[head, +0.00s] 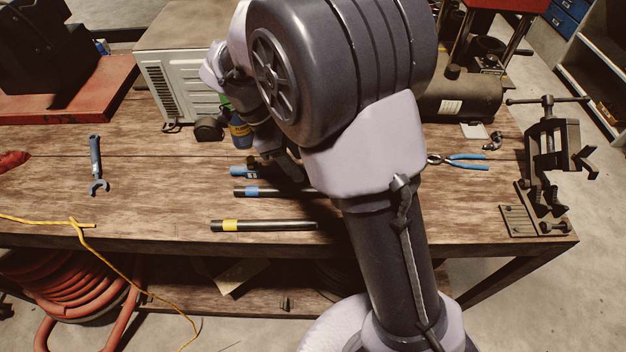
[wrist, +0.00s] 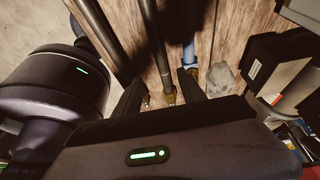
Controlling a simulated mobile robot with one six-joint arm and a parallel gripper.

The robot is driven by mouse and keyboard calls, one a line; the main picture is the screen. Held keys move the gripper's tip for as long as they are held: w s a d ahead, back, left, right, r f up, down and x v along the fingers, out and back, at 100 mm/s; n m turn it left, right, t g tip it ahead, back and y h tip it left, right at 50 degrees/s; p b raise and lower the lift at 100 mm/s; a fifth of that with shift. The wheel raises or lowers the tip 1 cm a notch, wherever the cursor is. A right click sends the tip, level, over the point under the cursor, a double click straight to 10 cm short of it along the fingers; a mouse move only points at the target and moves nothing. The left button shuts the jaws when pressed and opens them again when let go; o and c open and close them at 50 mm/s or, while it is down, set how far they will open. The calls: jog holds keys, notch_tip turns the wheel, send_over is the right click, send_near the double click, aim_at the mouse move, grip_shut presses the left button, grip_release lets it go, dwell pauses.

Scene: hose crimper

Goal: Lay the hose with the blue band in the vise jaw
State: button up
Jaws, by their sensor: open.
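The hose with the blue band (head: 254,191) lies on the workbench, dark, with its right part hidden behind my arm. My gripper (head: 288,168) is low over the bench near this hose, partly hidden by my arm. In the wrist view my gripper (wrist: 160,88) is open, with a dark hose (wrist: 157,55) running between its fingers. No band shows on it there, but its place in the row fits the blue-banded hose. I cannot tell whether the fingers touch it. The black vise (head: 545,150) stands at the bench's right end, apart from my gripper.
A hose with a yellow band (head: 285,225) lies nearer the front edge. A blue-ended item (head: 243,172) lies just behind the blue-banded hose. Blue-handled pliers (head: 462,160) lie between my arm and the vise. A wrench (head: 96,165) lies at left.

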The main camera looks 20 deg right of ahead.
aim_at(308, 191)
jog(key=b+x, duration=0.3)
jog(key=x, duration=0.8)
jog(key=shift+w+d+f, duration=0.1)
jog(key=shift+w+f, duration=0.05)
jog(key=shift+f, duration=0.05)
jog(key=shift+c, duration=0.5)
grip_shut()
